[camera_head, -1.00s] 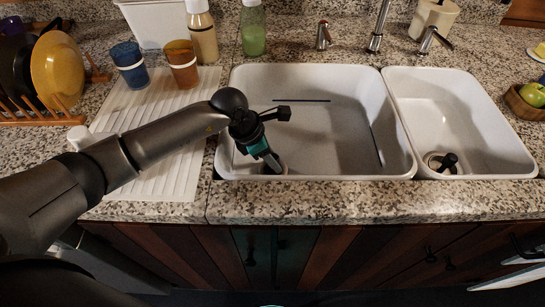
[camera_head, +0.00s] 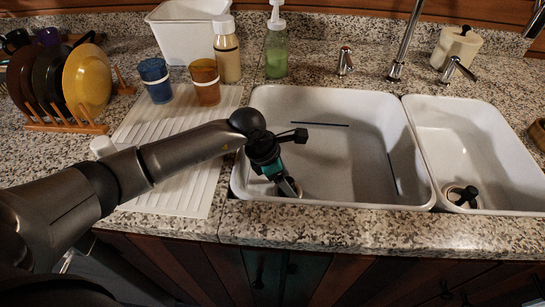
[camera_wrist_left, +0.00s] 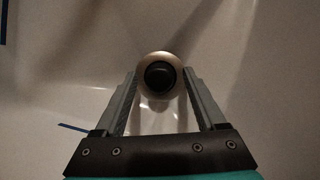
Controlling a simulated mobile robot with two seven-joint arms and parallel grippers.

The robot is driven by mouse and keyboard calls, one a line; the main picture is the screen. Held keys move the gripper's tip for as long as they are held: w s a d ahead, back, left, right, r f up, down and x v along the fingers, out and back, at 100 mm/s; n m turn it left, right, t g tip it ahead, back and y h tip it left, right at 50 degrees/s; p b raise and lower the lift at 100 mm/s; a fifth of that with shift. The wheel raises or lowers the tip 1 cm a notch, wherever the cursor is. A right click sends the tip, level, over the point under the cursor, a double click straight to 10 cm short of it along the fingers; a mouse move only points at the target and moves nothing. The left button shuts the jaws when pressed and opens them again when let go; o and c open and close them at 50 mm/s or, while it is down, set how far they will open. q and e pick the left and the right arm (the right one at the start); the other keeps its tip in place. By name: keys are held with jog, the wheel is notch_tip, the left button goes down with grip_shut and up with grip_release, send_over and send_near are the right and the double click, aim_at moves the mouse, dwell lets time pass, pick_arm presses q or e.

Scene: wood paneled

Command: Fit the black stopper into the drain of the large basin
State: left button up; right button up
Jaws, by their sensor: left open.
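The large basin (camera_head: 345,150) is white and sits left of the small one. My left gripper (camera_head: 290,188) reaches down into its near left corner and is open. In the left wrist view a round black stopper top (camera_wrist_left: 159,75) sits between the open fingertips (camera_wrist_left: 160,80). The pale metal drain ring (camera_wrist_left: 159,58) shows around it. I cannot tell how deep the stopper sits. In the head view the gripper hides most of this drain. My right gripper is not in view.
The small basin (camera_head: 470,140) at right has a drain with a black stopper (camera_head: 467,195) standing tilted at it. A faucet (camera_head: 404,45) stands behind. Cups (camera_head: 205,85), bottles (camera_head: 277,50) and a plate rack (camera_head: 65,125) stand at left. A dark blue strip (camera_head: 320,124) shows in the large basin.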

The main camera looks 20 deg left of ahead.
pick_arm(q)
jog(key=p+v, duration=0.2)
jog(key=v, duration=1.2)
jog(key=shift+r, duration=0.25)
